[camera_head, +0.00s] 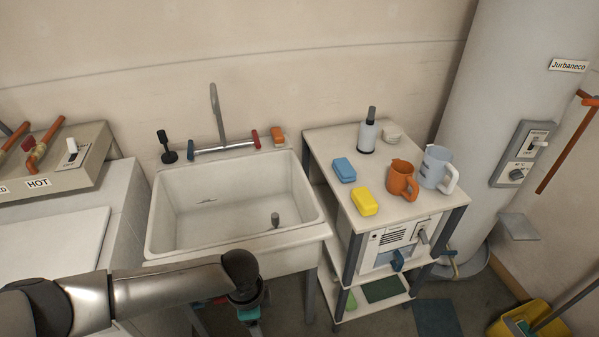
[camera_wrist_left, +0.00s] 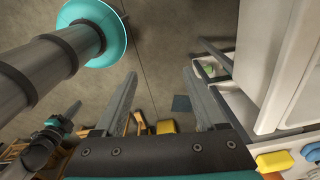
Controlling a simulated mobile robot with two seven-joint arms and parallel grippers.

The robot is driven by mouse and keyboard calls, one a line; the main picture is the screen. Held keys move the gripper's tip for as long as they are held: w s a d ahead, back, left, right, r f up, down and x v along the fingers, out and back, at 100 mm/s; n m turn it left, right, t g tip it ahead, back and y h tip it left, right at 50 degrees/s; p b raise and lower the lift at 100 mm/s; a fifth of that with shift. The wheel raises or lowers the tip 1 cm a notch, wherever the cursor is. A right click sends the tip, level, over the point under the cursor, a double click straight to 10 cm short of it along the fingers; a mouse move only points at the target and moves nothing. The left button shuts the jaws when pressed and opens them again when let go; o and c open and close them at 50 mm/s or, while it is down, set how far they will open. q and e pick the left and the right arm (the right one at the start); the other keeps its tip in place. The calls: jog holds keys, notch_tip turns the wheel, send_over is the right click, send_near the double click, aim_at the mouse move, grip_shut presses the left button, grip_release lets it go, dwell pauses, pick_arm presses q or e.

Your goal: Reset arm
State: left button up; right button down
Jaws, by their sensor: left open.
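My left arm comes in from the left in the head view and crosses in front of the white sink (camera_head: 165,225). Its wrist bends down at the sink's front, and the gripper's fingers are hard to make out there. In the left wrist view my left gripper (camera_wrist_left: 160,100) shows two grey fingers, spread wide apart with nothing between them. It hangs over the bare floor (camera_wrist_left: 165,55), apart from the sink and shelf. My right gripper is in neither view.
A shelf unit (camera_head: 318,150) right of the sink holds a blue sponge (camera_head: 344,170), a yellow sponge (camera_head: 364,202), an orange jug (camera_head: 402,180), a clear jug (camera_head: 434,168) and a bottle (camera_head: 368,133). A yellow dustpan (camera_head: 510,325) lies at the lower right.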

pick_arm(q)
jog(key=w+d+f+n+t+h+b, duration=0.2)
jog(key=w+f+n+b, duration=0.2)
jog(key=f, duration=0.7)
jog(key=s+a+f+n+b, duration=0.2)
jog(key=f, duration=0.4)
jog(key=s+a+f+n+b, duration=0.1)
jog(key=s+f+n+b, duration=0.15)
jog(key=f, duration=0.35)
jog(key=s+a+f+n+b, duration=0.1)
jog(key=s+a+f+b, duration=0.1)
jog(key=s+f, duration=0.4)
jog(key=s+a+f+n+g+y+b, duration=0.1)
jog(key=s+f, duration=0.5)
jog(key=s, duration=0.7)
jog(key=s+a+f+n+y+b, duration=0.1)
jog(key=s+a+f+n+b, duration=0.2)
jog(key=s, duration=0.7)
notch_tip(320, 180, down, 3)
jog(key=a, duration=0.2)
jog(key=shift+s+a, duration=0.3)
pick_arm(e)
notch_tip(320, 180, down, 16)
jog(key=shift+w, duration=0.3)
